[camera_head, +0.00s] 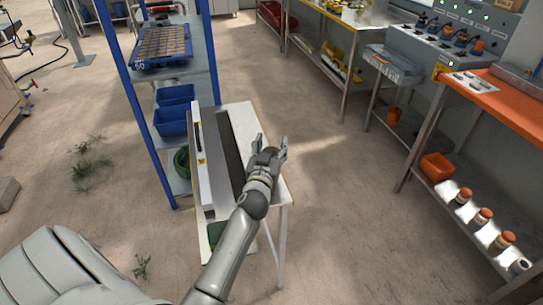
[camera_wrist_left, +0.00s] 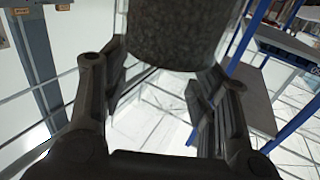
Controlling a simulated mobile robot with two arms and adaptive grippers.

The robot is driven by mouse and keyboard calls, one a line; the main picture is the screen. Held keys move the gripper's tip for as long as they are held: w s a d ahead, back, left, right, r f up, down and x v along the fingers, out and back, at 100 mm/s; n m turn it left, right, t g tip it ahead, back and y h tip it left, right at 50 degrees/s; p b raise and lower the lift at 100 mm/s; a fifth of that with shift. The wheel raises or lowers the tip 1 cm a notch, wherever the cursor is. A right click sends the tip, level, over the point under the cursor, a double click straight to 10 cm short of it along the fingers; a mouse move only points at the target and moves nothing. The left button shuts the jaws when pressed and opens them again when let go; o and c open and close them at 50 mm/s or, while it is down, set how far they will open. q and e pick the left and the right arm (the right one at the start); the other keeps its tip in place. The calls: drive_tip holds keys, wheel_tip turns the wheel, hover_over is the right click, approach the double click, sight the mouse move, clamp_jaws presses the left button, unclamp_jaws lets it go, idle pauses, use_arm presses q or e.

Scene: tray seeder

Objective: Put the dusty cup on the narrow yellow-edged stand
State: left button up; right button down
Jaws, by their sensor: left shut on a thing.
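The dusty cup (camera_wrist_left: 178,32) is a grey, speckled round body at the top of the left wrist view, between the fingers of my left gripper (camera_wrist_left: 160,75). The gripper is shut on it. In the head view my left gripper (camera_head: 270,146) reaches over the right side of the narrow yellow-edged stand (camera_head: 244,119). The stand has a pale top with a dark strip along it. I cannot make out the cup clearly in the head view, nor the height of the gripper above the top. My right gripper is out of view.
A blue-framed rack (camera_head: 212,75) with blue bins (camera_head: 172,122) stands close on the left of the stand. An orange-topped bench (camera_head: 496,92) is at the right, with jars (camera_head: 481,217) on its lower shelf. Open floor (camera_head: 335,185) lies between.

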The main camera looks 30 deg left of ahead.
sight(274, 148)
use_arm(q)
wheel_tip(274, 148, down, 3)
drive_tip(key=shift+f+b, duration=0.1)
drive_tip(key=shift+b, duration=0.25)
drive_tip(key=shift+f, duration=0.15)
drive_tip(key=o, duration=1.4)
